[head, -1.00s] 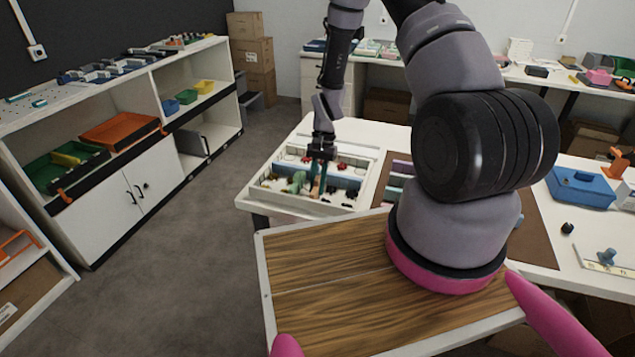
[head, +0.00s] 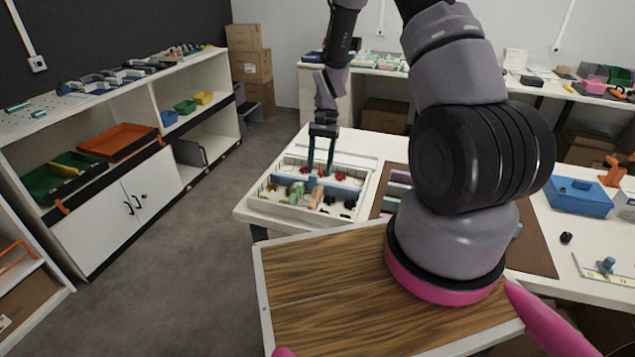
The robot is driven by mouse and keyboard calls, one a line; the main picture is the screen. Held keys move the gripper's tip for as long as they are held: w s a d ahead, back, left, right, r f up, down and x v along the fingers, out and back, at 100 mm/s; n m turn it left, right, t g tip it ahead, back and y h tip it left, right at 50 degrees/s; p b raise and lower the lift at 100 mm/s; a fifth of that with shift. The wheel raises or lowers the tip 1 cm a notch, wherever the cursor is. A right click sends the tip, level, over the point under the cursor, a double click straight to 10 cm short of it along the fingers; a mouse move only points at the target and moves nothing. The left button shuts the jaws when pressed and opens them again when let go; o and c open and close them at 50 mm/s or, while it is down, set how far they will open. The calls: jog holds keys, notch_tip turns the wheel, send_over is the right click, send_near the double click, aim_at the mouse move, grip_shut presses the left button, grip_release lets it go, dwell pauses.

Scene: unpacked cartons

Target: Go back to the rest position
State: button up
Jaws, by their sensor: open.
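My gripper (head: 321,172) hangs from my arm above a white compartment tray (head: 262,207) on the white table. Its two dark green fingers point down and stand apart, with nothing visible between them. The fingertips overlap the tray's back section in the picture, and I cannot tell the exact height above it. The tray holds small red, green, tan and black pieces in several compartments.
The white table (head: 262,228) also bears a brown mat (head: 533,238) and a blue toolbox (head: 579,195). A shelf unit (head: 151,211) with bins stands on the left. Cartons (head: 250,66) are stacked at the back. Grey floor lies open between shelf and table.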

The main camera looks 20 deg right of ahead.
jog(key=shift+v, duration=0.85)
jog(key=s+d+r+n+t, duration=0.1)
jog(key=s+r+t, duration=0.15)
jog(key=r, duration=1.05)
jog(key=s+d+r+t, duration=0.1)
jog(key=r+t, duration=0.2)
jog(key=r, duration=0.9)
jog(key=s+d+r+n+t, duration=0.1)
jog(key=s+r+t, duration=0.4)
jog(key=s+r, duration=0.9)
jog(key=shift+s+d+r+n+h, duration=0.3)
jog(key=shift+s+r, duration=0.1)
jog(key=shift+s, duration=0.65)
jog(key=shift+t, duration=0.25)
